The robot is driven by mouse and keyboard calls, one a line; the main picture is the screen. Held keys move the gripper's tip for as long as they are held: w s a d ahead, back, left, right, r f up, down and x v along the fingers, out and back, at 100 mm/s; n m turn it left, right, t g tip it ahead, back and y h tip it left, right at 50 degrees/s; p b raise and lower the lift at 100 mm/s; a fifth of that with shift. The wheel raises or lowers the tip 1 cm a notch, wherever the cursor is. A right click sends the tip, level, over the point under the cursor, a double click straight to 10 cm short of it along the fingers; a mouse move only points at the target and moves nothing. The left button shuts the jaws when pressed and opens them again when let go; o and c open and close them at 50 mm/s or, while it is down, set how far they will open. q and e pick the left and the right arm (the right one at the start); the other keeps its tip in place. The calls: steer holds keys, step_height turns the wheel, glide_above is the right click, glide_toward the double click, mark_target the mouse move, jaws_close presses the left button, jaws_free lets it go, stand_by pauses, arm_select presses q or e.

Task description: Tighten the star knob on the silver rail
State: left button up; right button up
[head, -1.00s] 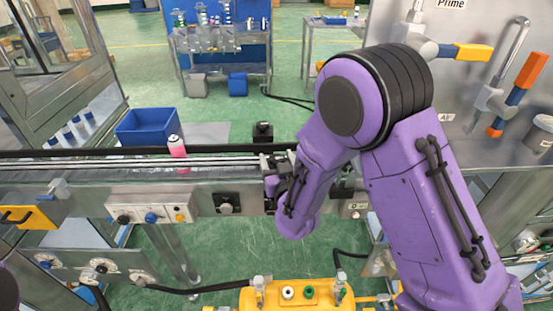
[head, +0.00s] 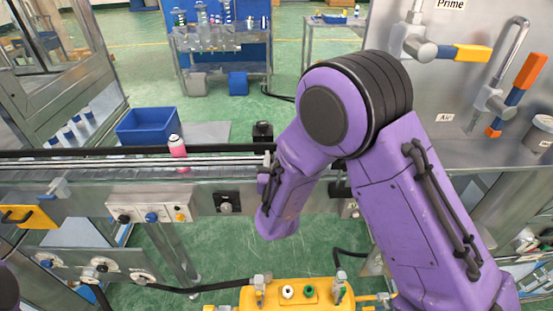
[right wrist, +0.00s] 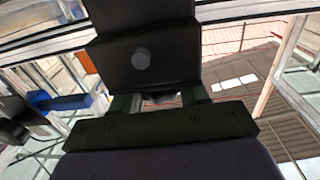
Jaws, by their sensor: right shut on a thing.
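The silver rail (head: 100,164) runs across the head view in front of the conveyor. My right arm (head: 290,185) hangs over its right part and hides my right gripper in that view. In the right wrist view my right gripper (right wrist: 158,100) is closed on a small dark part, seemingly the star knob (right wrist: 160,96), mostly hidden between the fingers. A black block (right wrist: 143,60) with a grey round spot sits right beyond the fingers. How the knob is turned cannot be seen. My left gripper is outside the views.
A pink and white can (head: 177,147) stands at the rail, near a blue bin (head: 147,126). A black sensor-like block (head: 263,131) stands behind the rail. A control box (head: 150,213) and a black bracket (head: 226,203) are on the conveyor's front. A yellow unit (head: 290,294) is below.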

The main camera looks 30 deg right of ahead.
steer(key=m+g+h, duration=0.2)
steer(key=h, duration=0.1)
steer(key=m+g+h, duration=0.1)
steer(key=shift+s+a+f+m+g+h, duration=0.1)
steer(key=shift+a+f+m+g+h, duration=0.05)
steer(key=shift+f+m+g+h, duration=0.2)
steer(key=m+g+h, duration=0.3)
steer(key=g, duration=0.1)
steer(key=shift+m+g, duration=0.25)
steer(key=m+g+h+b, duration=0.1)
steer(key=m+g, duration=0.1)
steer(key=g, duration=0.1)
steer(key=m+g+h+b, duration=0.1)
steer(key=m+g, duration=0.1)
steer(key=g, duration=0.1)
steer(key=shift+f+m+g, duration=0.1)
steer(key=shift+m+g, duration=0.2)
steer(key=shift+m+g+y+b, duration=0.2)
steer(key=shift+m+g+b, duration=0.15)
steer(key=shift+m+g, duration=0.75)
steer(key=shift+m+g+y+b, duration=0.15)
steer(key=shift+m+g+b, duration=0.35)
steer(key=shift+g, duration=1.4)
steer(key=o, duration=1)
steer(key=shift+r, duration=0.25)
